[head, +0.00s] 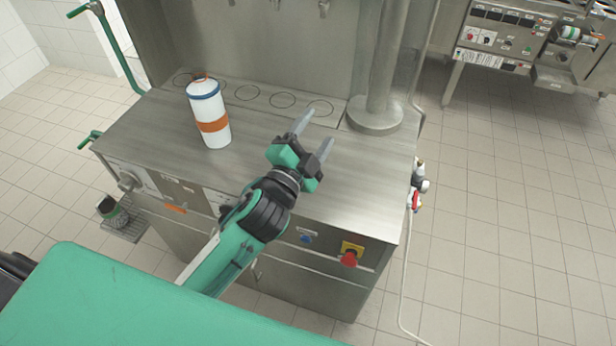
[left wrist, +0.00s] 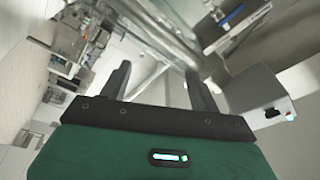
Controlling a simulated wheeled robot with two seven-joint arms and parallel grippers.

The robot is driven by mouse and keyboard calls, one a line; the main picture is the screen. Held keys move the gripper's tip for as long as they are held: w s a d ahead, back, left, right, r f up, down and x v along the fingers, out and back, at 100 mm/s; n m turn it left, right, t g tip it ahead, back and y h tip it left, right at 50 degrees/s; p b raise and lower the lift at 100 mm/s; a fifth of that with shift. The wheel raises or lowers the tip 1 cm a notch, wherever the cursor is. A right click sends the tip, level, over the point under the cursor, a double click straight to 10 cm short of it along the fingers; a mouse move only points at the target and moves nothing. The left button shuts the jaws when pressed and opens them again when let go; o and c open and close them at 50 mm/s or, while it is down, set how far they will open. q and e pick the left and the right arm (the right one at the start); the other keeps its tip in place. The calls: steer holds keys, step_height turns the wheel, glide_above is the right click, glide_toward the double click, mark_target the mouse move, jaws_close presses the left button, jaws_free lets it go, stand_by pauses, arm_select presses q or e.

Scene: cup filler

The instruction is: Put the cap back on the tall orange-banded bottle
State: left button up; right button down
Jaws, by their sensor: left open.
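The tall white bottle (head: 207,112) stands upright on the steel counter, left of centre in the head view. No separate loose cap can be made out. My left gripper (head: 314,134) is open and empty over the counter, to the right of the bottle and apart from it. Its two fingers also show in the left wrist view (left wrist: 157,72), with nothing between them. My right gripper is not in view.
The steel counter (head: 260,140) has a row of marked circles along its back. A thick steel column (head: 377,114) stands at the back right. A red knob (head: 348,259) is on the front panel.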

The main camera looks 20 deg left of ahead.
arm_select(q)
steer(key=d+r+m+h, duration=0.7)
steer(key=m+h, duration=0.2)
steer(key=m, duration=0.1)
steer(key=s+d+f+m+g+h, duration=0.1)
steer(key=s+d+m+g+h, duration=0.2)
steer(key=d+m+g, duration=0.6)
steer(key=s+d+m+g+h, duration=0.3)
steer(key=m+g, duration=0.7)
steer(key=m, duration=0.7)
steer(key=w+a+f+m+g+y, duration=0.2)
steer(key=w+a+f+m+y, duration=0.2)
steer(key=a+f+m+y, duration=0.5)
steer(key=w+a+y, duration=0.3)
steer(key=a+y, duration=0.2)
steer(key=a, duration=0.1)
steer(key=w+a+f+t+y, duration=0.1)
steer(key=w+a+y, duration=0.2)
steer(key=a, duration=0.4)
steer(key=shift+w+a+t+y, duration=0.15)
steer(key=shift+w+t+y, duration=0.2)
steer(key=shift+y, duration=0.55)
